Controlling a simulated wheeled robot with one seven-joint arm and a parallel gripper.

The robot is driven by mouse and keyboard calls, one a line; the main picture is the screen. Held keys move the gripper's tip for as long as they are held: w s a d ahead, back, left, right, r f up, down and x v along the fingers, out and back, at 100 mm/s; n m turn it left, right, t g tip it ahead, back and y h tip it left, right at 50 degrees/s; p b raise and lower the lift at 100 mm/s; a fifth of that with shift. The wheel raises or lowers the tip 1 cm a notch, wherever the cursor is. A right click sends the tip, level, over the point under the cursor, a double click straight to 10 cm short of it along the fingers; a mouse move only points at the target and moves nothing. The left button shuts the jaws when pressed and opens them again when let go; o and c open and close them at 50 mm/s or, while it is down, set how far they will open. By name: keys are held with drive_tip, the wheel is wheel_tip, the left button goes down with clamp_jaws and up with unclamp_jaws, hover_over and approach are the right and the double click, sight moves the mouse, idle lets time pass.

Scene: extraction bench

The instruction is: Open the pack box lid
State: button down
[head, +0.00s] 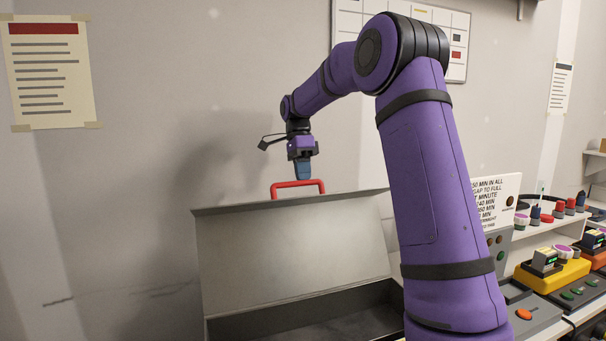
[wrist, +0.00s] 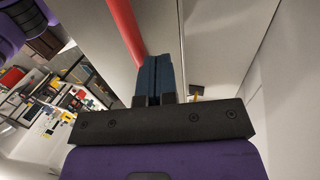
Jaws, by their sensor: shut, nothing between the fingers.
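The pack box lid (head: 290,250) stands raised, roughly upright, at the back of the pack box, with its grey inner face toward the head camera. The dark box interior (head: 310,318) is visible below it. A red handle (head: 298,184) sticks up from the lid's top edge. My gripper (head: 303,176) is shut and empty, with its blue fingers pointing down just above or beside the handle. In the wrist view the shut fingers (wrist: 153,80) lie close beside the red handle bar (wrist: 126,32); I cannot tell whether they touch.
A bench at the right holds a lettered sign (head: 494,208), a yellow device (head: 552,274) and several small coloured items. A wall stands close behind the lid, with a paper notice (head: 52,72) at left. The space left of the box is clear.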

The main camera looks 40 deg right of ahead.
drive_tip(key=shift+s, duration=0.1)
drive_tip(key=shift+t, duration=0.8)
drive_tip(key=s, duration=0.1)
drive_tip(key=s+a+r, duration=0.1)
drive_tip(key=s, duration=0.3)
drive_tip(key=shift+a+r, duration=0.25)
drive_tip(key=shift+a, duration=0.05)
drive_tip(key=shift+s+a+t+h, duration=0.15)
drive_tip(key=shift+s+t+h, duration=0.15)
drive_tip(key=shift+s, duration=0.45)
drive_tip(key=shift+r, duration=0.1)
wheel_tip(320, 180, up, 11)
drive_tip(key=w, duration=0.1)
drive_tip(key=shift+w, duration=0.15)
